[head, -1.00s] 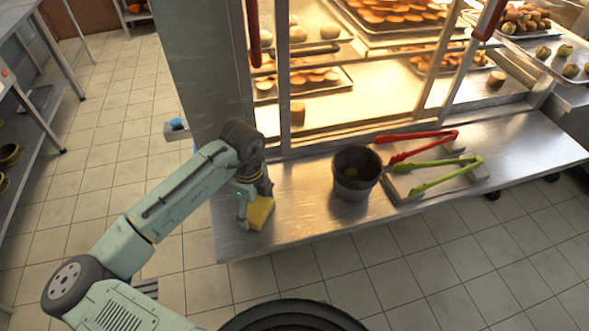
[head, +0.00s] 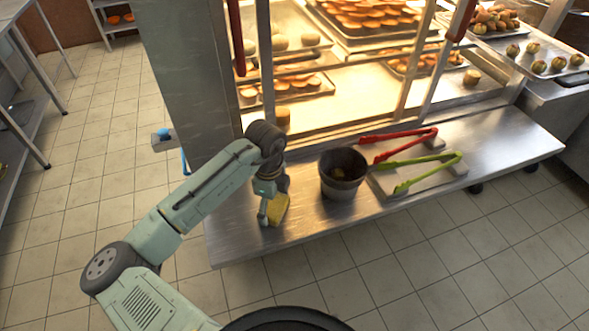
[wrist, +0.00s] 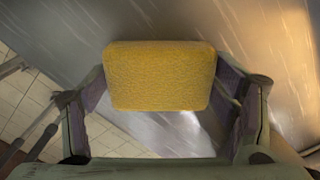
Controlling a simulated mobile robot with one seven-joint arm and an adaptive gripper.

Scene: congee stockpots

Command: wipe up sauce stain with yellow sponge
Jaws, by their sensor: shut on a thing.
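The yellow sponge (head: 279,208) is held in my gripper (head: 268,204) over the left front part of the steel counter (head: 240,238). In the wrist view the sponge (wrist: 160,75) sits between the two fingers of my gripper (wrist: 160,90), which are shut on its sides. I cannot tell whether its underside touches the counter. No sauce stain shows in either view; the sponge and gripper hide some of the surface.
A dark round pot (head: 343,175) stands on the counter right of the sponge. The glazed food cabinet (head: 340,105) rises behind. The counter's front edge is close.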

